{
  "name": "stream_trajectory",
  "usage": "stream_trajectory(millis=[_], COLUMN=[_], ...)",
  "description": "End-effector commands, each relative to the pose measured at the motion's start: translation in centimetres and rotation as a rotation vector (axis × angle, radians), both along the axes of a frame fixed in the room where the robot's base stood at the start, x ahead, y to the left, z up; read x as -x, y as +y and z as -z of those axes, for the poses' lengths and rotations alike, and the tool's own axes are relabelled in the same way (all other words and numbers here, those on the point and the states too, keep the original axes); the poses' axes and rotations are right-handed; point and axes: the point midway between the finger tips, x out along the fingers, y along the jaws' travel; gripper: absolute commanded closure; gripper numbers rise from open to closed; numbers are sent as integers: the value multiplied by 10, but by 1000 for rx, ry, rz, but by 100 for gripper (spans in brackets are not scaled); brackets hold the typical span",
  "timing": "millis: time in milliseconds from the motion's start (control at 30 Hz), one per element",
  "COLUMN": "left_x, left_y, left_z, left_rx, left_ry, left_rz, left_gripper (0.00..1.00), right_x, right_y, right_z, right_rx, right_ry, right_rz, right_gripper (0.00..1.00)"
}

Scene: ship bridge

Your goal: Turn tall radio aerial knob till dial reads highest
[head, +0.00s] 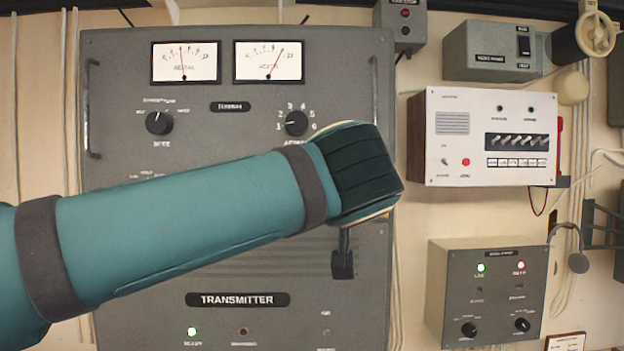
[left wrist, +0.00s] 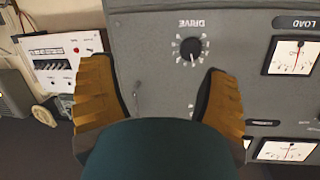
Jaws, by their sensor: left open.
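The tall grey transmitter cabinet (head: 225,270) fills the left and middle of the head view. Its aerial knob (head: 296,123) is black, with numbers around it, and its mark seems to point left towards 1. The aerial dial (head: 185,62) has its needle near mid-scale. The second dial (head: 269,61) has its needle right of the middle. My right gripper is not in view.
A white switch box (head: 484,138) is on the wall right of the cabinet, with a grey box (head: 486,292) below it. A dark lever (head: 343,262) shows under my wrist. A load dial (left wrist: 292,57) shows in the left wrist view.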

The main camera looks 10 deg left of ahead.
Motion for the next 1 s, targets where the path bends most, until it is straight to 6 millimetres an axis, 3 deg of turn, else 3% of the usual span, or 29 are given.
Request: stream_trajectory(millis=[33,100,200,267,467,1000], left_x=[18,39,60,67,58,-37], left_y=[14,32,52,59,67,94], left_z=[-37,-73,-104,-114,-119,-120], left_rx=[38,82,132,151,160,157], left_ry=[-74,-151,-224,-248,-261,-258], left_rz=[-41,-96,-150,-168,-182,-181], left_gripper=[24,24,24,24,24,24], right_x=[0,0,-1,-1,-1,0], right_y=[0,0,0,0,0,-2], right_z=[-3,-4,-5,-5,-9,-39], right_rx=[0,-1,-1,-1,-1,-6], right_ry=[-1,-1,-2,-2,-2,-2], right_rz=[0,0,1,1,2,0], right_gripper=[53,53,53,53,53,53])
